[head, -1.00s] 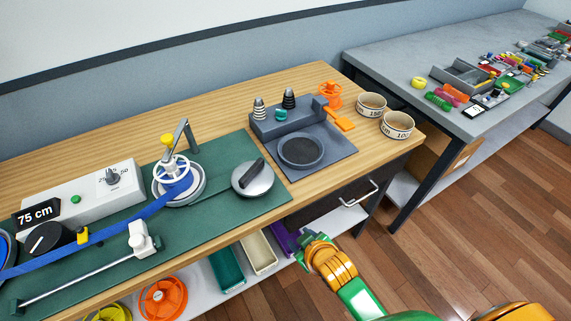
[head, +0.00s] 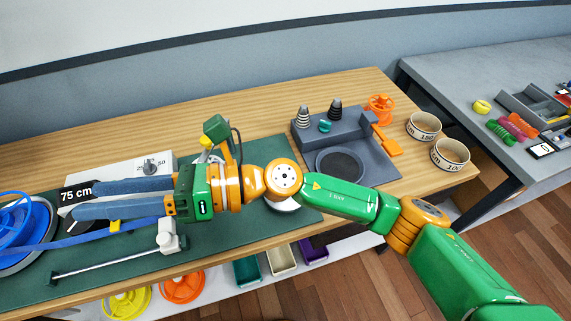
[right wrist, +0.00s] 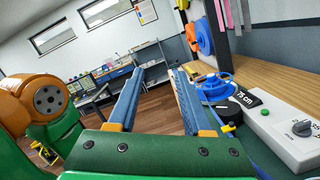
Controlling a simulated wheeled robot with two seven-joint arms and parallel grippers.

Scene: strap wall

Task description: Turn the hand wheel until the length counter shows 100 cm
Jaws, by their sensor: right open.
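The length counter (head: 76,194) reads 75 cm in the head view; the same counter plate (right wrist: 243,97) reads 75 cm in the right wrist view. The hand wheel is almost wholly hidden behind my right wrist in the head view; only its yellow knob (head: 206,141) clearly shows. My right gripper (head: 76,201) is open, its two long blue fingers pointing left over the green mat beside the counter. Nothing shows between the fingers in the right wrist view (right wrist: 157,70). The blue strap (head: 90,237) runs from the blue reel (head: 18,228) at the left. My left gripper is not in view.
A grey box with a dial (head: 150,166) stands behind my fingers. A white clamp on a rail (head: 170,237) lies in front. A grey tray unit (head: 345,150) and two round tape rolls (head: 425,125) are to the right. Bare wood (head: 250,105) shows behind.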

